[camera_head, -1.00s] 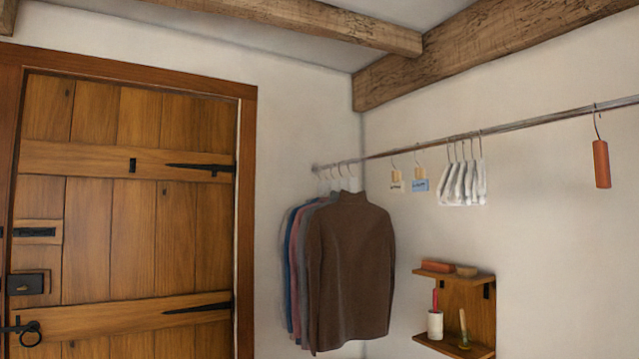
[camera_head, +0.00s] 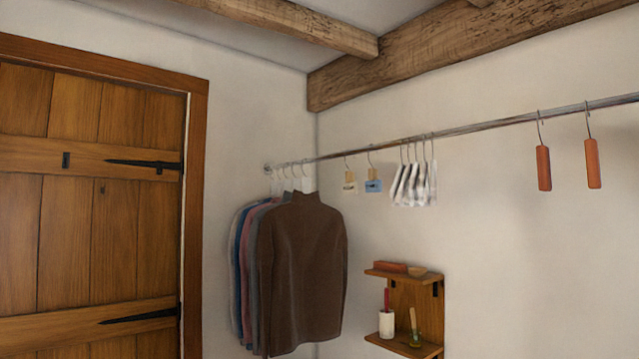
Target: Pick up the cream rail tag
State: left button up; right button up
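The cream rail tag (camera_head: 349,186) hangs by a hook from the metal rail (camera_head: 450,132), just right of the hanging sweaters. It has a tan upper part and dark lettering too small to read. A blue tag (camera_head: 373,186) of the same kind hangs close to its right. Neither of my grippers shows in the head view.
A brown sweater (camera_head: 302,265) fronts several garments at the rail's left end. White hangers (camera_head: 413,186) and two reddish blocks (camera_head: 543,168) hang farther right. A small wooden shelf (camera_head: 405,298) with a cup and other items is below. A wooden door (camera_head: 90,210) stands left.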

aim_at(350, 186)
jog(key=i+j+z, duration=0.1)
jog(key=z, duration=0.35)
jog(key=i+j+z, duration=0.2)
jog(key=z, duration=0.2)
jog(key=i+j+z, duration=0.15)
jog(key=j, duration=0.15)
jog(key=i+j+z, duration=0.25)
jog(key=j, duration=0.35)
jog(key=i+j, duration=0.15)
jog(key=j, duration=0.2)
jog(key=i+j, duration=0.1)
jog(key=j, duration=0.3)
jog(key=i+j+z, duration=0.1)
jog(key=j, duration=0.25)
jog(key=i+j, duration=0.15)
jog(key=j, duration=0.25)
jog(key=i+j, duration=0.15)
jog(key=j, duration=0.2)
jog(key=i+j+z, duration=0.1)
jog(key=j, duration=0.3)
